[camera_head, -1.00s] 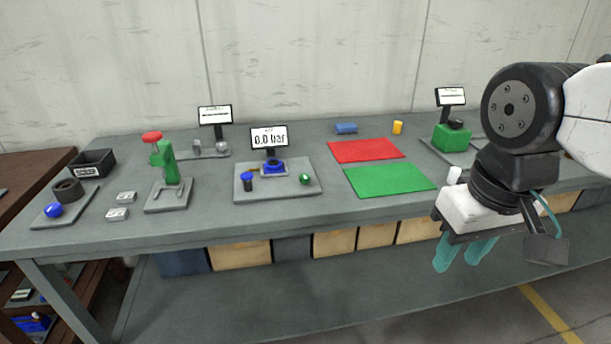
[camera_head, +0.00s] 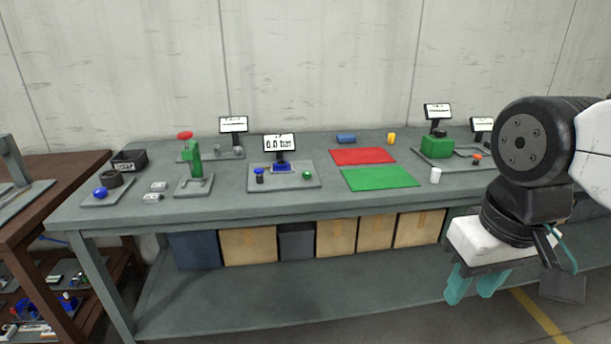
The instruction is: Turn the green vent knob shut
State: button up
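The green vent knob (camera_head: 307,174) is a small green round knob on the right part of a grey base plate (camera_head: 268,186) on the workbench. On the same plate are a blue knob or cap (camera_head: 259,172), a blue fitting (camera_head: 282,167) and a display (camera_head: 279,143) reading 0.0 bar. The knob's turn angle is too small to tell. My gripper (camera_head: 473,290) is at the lower right, in front of the bench edge and well away from the knob. Its two teal fingers point down, apart, with nothing seen between them.
Red (camera_head: 362,156) and green (camera_head: 380,179) mats lie right of the plate, with a white cylinder (camera_head: 435,175) beside them. A green press with a red knob (camera_head: 194,163) stands to the left. Boxes (camera_head: 335,238) fill the shelf below. The bench's front strip is clear.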

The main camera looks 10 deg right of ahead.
aim_at(307, 174)
jog(key=u, duration=0.4)
jog(key=i, duration=1.3)
jog(key=z, duration=0.4)
